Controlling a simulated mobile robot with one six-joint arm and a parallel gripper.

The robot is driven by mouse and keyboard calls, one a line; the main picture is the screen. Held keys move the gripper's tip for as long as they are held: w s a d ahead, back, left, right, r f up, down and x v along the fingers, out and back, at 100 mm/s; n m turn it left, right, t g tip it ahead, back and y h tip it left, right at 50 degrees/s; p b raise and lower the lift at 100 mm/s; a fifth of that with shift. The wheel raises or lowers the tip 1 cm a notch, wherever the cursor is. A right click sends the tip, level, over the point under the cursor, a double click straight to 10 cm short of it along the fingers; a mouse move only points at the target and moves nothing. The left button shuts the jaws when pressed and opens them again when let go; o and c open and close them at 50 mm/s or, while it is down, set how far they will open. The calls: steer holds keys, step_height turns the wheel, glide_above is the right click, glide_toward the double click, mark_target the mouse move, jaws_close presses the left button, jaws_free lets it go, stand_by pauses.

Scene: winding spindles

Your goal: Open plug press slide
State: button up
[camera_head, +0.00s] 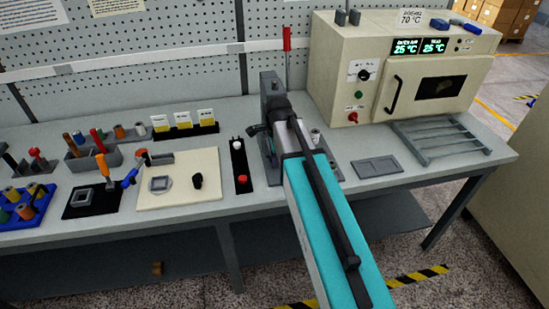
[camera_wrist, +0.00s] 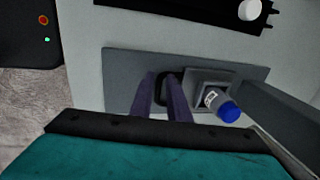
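The plug press (camera_head: 272,100) is a grey upright machine near the back of the bench, with a red-handled lever (camera_head: 287,40) standing up. My arm covers much of its front in the head view. In the wrist view, its grey base plate (camera_wrist: 118,75) carries a square raised block (camera_wrist: 210,78) and a dark handle-like part (camera_wrist: 170,84). A small pale plug with a blue cap (camera_wrist: 228,111) is at the block. My gripper (camera_wrist: 164,88) has its two purple fingers apart, at the dark part. I cannot tell whether they press on it.
A cream oven (camera_head: 400,65) stands at the right, with a grey rack (camera_head: 440,140) before it. A black strip with a red and a white button (camera_head: 241,170) lies left of the press. A cream board (camera_head: 180,185) and tool holders fill the left side.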

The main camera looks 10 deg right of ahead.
jaws_close()
stand_by(1.4)
